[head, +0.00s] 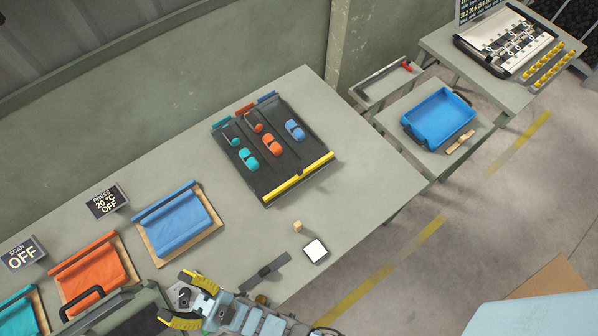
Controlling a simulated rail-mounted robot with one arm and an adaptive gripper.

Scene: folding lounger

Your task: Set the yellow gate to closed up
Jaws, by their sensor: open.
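The yellow gate (298,179) is a long yellow bar along the near right edge of a black ramp-like board (265,160) on the workbench. A small dark piece sits at the bar's middle. I cannot tell from this view whether the gate lies flat or stands up. My gripper (178,300) has yellow-tipped fingers spread apart and empty. It is at the bottom of the head view, well to the lower left of the gate and not touching it.
Toy cars in teal, orange and blue (294,130) stand on the board. A wooden cube (297,226), a white-topped square (315,250) and a dark strap-like piece (263,271) lie between gripper and gate. Blue cloth (178,222) lies left. The bench right of the gate is clear.

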